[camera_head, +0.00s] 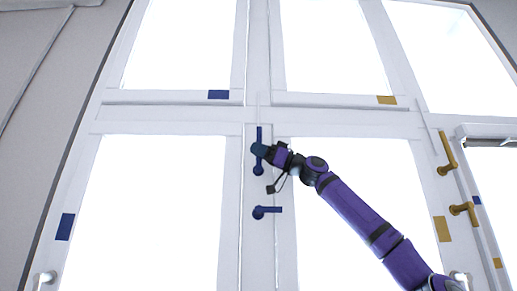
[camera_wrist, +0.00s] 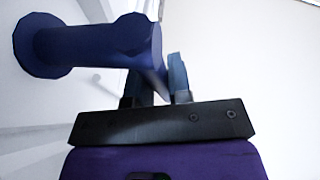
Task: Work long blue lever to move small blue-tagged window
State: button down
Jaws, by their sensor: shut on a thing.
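The long blue lever (camera_head: 259,134) is mounted on the white post between the left and middle windows. Its bar points straight up from a round base. My gripper (camera_head: 260,150) is shut on the bar above the base and hides part of it. In the wrist view the lever (camera_wrist: 100,40) fills the upper left, and its bar runs down between the fingers of my gripper (camera_wrist: 155,80). The small blue-tagged window (camera_head: 180,45) is the upper left pane, with a blue tag (camera_head: 218,94) on its bottom rail. It looks closed.
A shorter blue handle (camera_head: 268,210) sits just below, pointing right. A large lower left window carries a blue tag (camera_head: 65,227). Gold handles (camera_head: 447,152) and gold tags (camera_head: 387,100) are on the right. The area left of my gripper looks free.

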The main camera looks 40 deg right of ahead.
aim_at(259, 158)
jog(key=shift+s+a+f+n+g+y, duration=0.15)
jog(key=shift+f+n+g+y, duration=0.35)
jog(key=shift+n, duration=0.65)
jog(key=shift+s+a+f+n+g+y, duration=0.1)
jog(key=shift+f+n+g+y, duration=0.2)
jog(key=shift+f+n+g, duration=0.65)
jog(key=shift+s+a+f+n+g+y, duration=0.15)
jog(key=shift+n+g+y, duration=0.25)
jog(key=shift+n, duration=1)
jog(key=shift+d, duration=0.1)
jog(key=c, duration=1.1)
grip_release()
jog(key=shift+o, duration=0.2)
jog(key=shift+r, duration=1.85)
jog(key=s+a+r, duration=0.1)
jog(key=s+a, duration=0.3)
jog(key=s, duration=1.1)
jog(key=shift+s+a+r, duration=0.15)
jog(key=shift+s, duration=0.1)
